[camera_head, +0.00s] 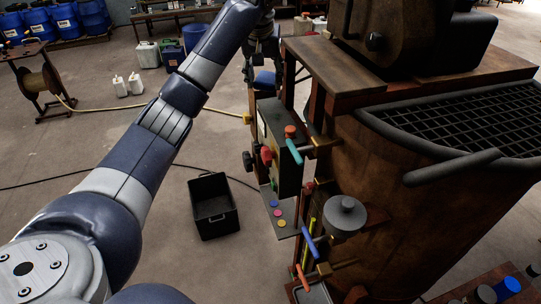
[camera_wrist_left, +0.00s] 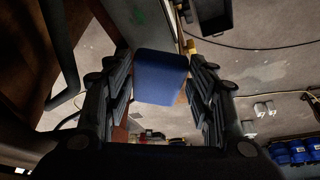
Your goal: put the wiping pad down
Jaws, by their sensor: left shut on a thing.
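The wiping pad (camera_wrist_left: 160,78) is a blue block between the two dark fingers of my left gripper (camera_wrist_left: 160,92) in the left wrist view. The gripper is shut on it. In the head view my left arm reaches up and away to the top middle. There the left gripper (camera_head: 262,62) is small and partly hidden beside the rusty vat's frame, with a bit of the blue pad (camera_head: 265,79) showing below it. I cannot tell whether the pad touches any surface. My right gripper is not in view.
The large rusty vat (camera_head: 400,190) with a mesh lid (camera_head: 460,120) fills the right. Valves and a control panel (camera_head: 280,215) stick out at its left side. A black crate (camera_head: 212,205) stands on the floor. A yellow hose (camera_head: 150,103) crosses the open floor from a reel.

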